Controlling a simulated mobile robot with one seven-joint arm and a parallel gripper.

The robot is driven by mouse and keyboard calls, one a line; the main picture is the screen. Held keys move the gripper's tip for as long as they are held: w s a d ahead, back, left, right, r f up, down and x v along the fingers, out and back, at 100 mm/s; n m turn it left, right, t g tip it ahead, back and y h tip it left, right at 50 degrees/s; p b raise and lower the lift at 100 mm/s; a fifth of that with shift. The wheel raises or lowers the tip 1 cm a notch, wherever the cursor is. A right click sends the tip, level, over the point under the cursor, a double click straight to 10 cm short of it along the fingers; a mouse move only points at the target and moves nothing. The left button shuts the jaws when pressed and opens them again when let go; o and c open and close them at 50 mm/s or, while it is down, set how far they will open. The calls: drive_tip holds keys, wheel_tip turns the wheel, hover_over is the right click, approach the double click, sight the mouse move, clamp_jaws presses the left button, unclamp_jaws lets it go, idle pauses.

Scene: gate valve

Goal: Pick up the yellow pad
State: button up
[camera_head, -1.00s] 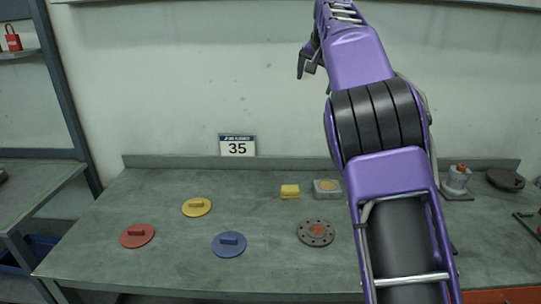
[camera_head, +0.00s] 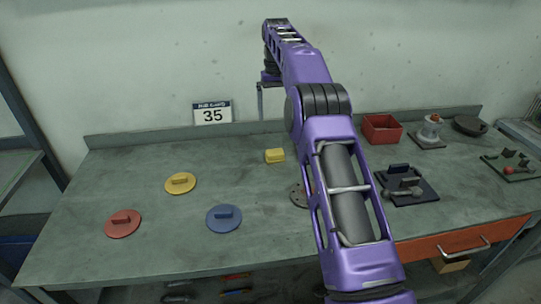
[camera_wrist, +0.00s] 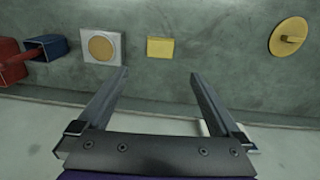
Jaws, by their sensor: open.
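The yellow pad (camera_head: 275,156), a small rectangular block, lies flat on the grey bench towards the back, just left of my arm. In the wrist view the yellow pad (camera_wrist: 160,49) shows between the lines of my two fingers, beyond their tips. My gripper (camera_wrist: 158,74) is open and empty, and does not touch the pad. In the head view my gripper (camera_head: 271,88) hangs above the back of the bench, partly hidden by my arm.
A yellow disc (camera_head: 180,184), red disc (camera_head: 122,224) and blue disc (camera_head: 224,219) with handles lie left. A grey square block (camera_wrist: 118,41) with a round tan top is beside the pad. A red bin (camera_head: 382,130) stands right. A wall sign (camera_head: 212,113) hangs behind.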

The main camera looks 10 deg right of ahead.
hover_over(275, 152)
wheel_tip(275, 152, down, 10)
drive_tip(key=shift+s+r, duration=0.1)
drive_tip(key=shift+s, duration=0.05)
drive_tip(key=shift+w+f, duration=0.15)
drive_tip(key=shift+f, duration=1.4)
drive_tip(key=shift+w+f, duration=0.1)
drive_tip(key=shift+f, duration=1.45)
drive_tip(key=c, duration=1.2)
drive_tip(key=shift+r, duration=0.1)
wheel_tip(275, 152, up, 10)
drive_tip(key=shift+f, duration=0.1)
